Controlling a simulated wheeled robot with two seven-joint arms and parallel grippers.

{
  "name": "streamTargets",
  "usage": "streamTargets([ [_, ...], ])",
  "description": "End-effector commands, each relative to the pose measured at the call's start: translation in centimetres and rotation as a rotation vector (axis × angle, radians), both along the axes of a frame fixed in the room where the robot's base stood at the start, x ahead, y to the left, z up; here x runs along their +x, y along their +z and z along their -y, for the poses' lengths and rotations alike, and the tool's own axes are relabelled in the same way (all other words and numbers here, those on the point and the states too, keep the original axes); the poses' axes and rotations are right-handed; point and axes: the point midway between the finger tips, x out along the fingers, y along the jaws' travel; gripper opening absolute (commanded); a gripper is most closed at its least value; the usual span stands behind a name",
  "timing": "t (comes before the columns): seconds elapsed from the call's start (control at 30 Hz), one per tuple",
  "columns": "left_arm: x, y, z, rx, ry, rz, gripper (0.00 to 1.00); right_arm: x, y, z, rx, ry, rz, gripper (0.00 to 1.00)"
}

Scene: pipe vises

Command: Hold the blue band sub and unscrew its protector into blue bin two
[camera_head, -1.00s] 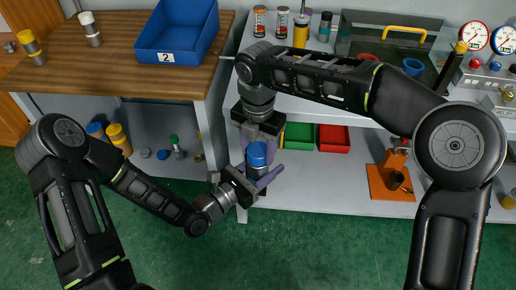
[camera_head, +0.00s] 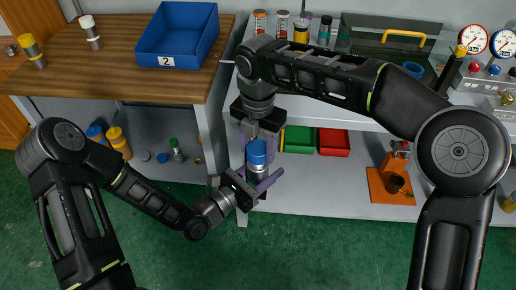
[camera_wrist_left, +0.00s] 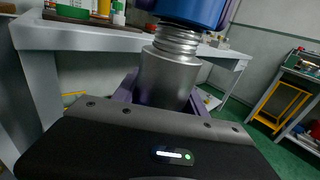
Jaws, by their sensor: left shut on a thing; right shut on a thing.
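The sub is a grey metal cylinder (camera_wrist_left: 165,78) with a blue protector (camera_head: 257,150) on top. Bare thread rings show between body and protector in the left wrist view. My left gripper (camera_head: 258,176) is shut on the sub's body and holds it upright in front of the benches. My right gripper (camera_head: 261,138) comes down from above and is shut on the blue protector, with purple fingers at its sides in the left wrist view. Blue bin two (camera_head: 167,61), labelled 2, stands on the wooden bench and looks empty.
Yellow-banded (camera_head: 33,50) and white-topped (camera_head: 90,32) pieces stand left of the bin on the wooden bench. Green (camera_head: 299,139) and red (camera_head: 335,142) bins and an orange vise (camera_head: 391,184) sit on the lower right shelf. Green floor in front is clear.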

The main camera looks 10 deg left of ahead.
Motion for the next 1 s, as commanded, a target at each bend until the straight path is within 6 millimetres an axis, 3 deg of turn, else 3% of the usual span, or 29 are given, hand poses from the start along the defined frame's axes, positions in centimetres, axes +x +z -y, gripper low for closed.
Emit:
streamTargets([
  [0.37, 0.0, 0.1, 0.0, -0.001, -0.001, 0.003, 0.00, 0.0, 0.3, 0.0, 0.001, 0.000, 0.001, 0.01],
  [0.73, 0.0, 0.1, 0.0, -0.001, -0.001, 0.003, 0.00, -0.1, 3.7, -0.1, -0.003, 0.002, 0.003, 0.01],
  [1.0, 0.0, 0.1, 0.0, -0.001, -0.001, 0.003, 0.00, 0.0, 4.1, 0.0, 0.001, 0.000, 0.002, 0.01],
])
